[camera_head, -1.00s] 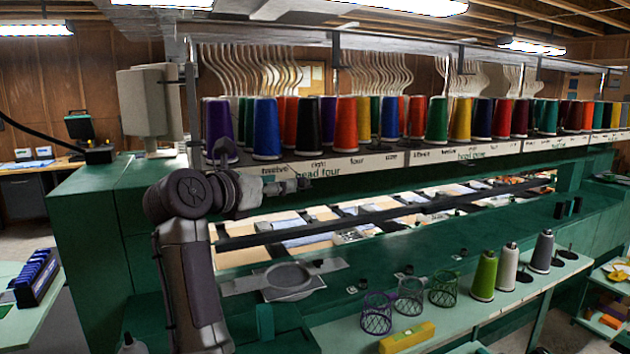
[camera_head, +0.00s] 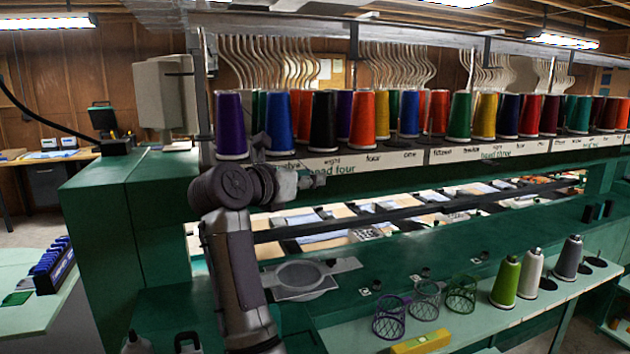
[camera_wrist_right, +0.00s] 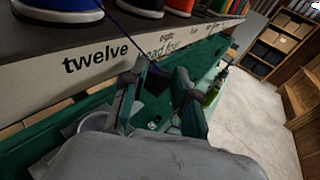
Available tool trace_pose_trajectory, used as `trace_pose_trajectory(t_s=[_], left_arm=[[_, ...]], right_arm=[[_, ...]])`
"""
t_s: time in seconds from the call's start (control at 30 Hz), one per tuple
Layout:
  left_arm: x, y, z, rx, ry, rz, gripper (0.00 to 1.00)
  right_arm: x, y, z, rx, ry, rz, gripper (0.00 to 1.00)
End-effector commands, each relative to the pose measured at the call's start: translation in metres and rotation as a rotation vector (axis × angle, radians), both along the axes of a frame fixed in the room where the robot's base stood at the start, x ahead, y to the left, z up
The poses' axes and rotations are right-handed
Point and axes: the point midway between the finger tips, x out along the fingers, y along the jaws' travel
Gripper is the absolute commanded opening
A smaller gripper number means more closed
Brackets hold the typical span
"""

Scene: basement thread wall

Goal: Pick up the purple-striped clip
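My right gripper (camera_head: 308,181) is beside the label strip of the machine, below the cone shelf. Its two fingers show in the right wrist view (camera_wrist_right: 162,82) with a gap between them. A thin purple thread (camera_wrist_right: 121,24) runs down from the upper left toward the fingertips. A dark patch lies between the fingers, and I cannot tell whether it is the clip or background. I cannot clearly pick out the purple-striped clip. Two dark tips that look like my left gripper (camera_head: 163,344) show apart at the bottom edge of the head view.
The green machine carries a row of thread cones, among them a purple cone (camera_head: 231,125) and a blue cone (camera_head: 279,122). A label strip (camera_head: 400,159) runs below them. A hoop frame (camera_head: 301,278), wire baskets (camera_head: 425,300) and a yellow level (camera_head: 422,342) are lower down.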

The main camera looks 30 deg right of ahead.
Motion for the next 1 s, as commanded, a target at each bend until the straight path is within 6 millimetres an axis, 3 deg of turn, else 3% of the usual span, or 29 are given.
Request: trace_pose_trajectory(t_s=[0.43,0.57,0.7,1.0], left_arm=[[-0.001,0.003,-0.002,0.004,0.001,-0.002,0.40],[-0.001,0.003,-0.007,0.004,0.001,-0.002,0.40],[-0.001,0.003,-0.014,0.004,0.001,-0.002,0.40],[-0.001,0.004,-0.031,0.006,0.002,-0.001,0.40]], right_arm=[[0.000,0.000,0.004,0.001,-0.002,0.000,0.14],[0.000,0.000,0.016,0.002,-0.004,0.001,0.14],[0.000,0.000,0.041,0.001,-0.006,0.001,0.14],[-0.030,-0.058,0.078,0.002,-0.007,-0.003,0.14]])
